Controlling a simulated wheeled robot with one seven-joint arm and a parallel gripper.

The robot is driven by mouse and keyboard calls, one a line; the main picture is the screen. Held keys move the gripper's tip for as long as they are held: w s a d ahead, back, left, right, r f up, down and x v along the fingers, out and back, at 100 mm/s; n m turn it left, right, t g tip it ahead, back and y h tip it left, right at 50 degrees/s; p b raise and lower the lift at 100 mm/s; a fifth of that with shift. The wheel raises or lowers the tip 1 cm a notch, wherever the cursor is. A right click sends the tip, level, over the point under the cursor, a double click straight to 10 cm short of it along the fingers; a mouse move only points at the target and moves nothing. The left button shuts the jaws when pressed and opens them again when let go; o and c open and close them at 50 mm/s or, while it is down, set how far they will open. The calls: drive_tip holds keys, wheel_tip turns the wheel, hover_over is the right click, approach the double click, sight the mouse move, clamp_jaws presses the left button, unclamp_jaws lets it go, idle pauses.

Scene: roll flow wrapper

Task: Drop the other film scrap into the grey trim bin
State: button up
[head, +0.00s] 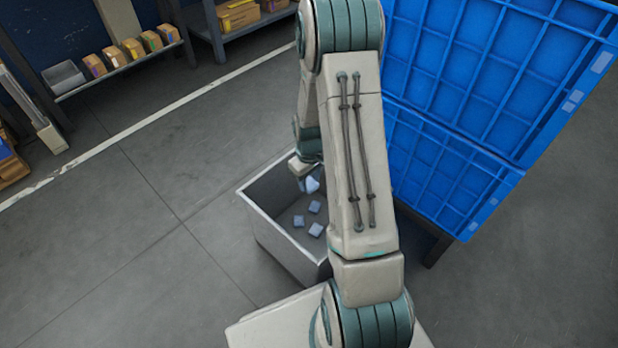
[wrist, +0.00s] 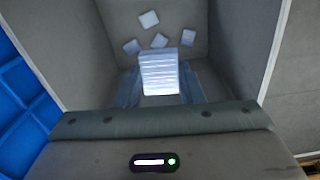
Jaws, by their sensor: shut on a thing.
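The grey trim bin (head: 272,240) stands on the floor left of my arm in the head view, open at the top. Its inner wall (wrist: 243,45) also shows in the wrist view. My gripper (head: 308,182) is over the bin opening, partly hidden by my arm. It is shut on a pale, ribbed film scrap (wrist: 159,72), which also shows in the head view (head: 313,185). Several other pale bluish scraps (head: 315,207) lie on the bin floor below, apart from the held one; they show in the wrist view too (wrist: 149,20).
Large blue crates (head: 455,90) are stacked right of my arm, close to the bin. A low shelf with several small boxes (head: 132,48) stands at the back left. The grey floor (head: 120,230) left of the bin is clear.

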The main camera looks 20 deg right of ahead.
sight(309, 183)
wheel_tip(309, 183, down, 2)
drive_tip(key=shift+f+b, duration=0.1)
drive_tip(key=shift+b, duration=0.35)
drive_tip(key=o, duration=1)
wheel_tip(309, 183, up, 14)
drive_tip(key=p, duration=0.5)
drive_tip(key=shift+p, duration=0.3)
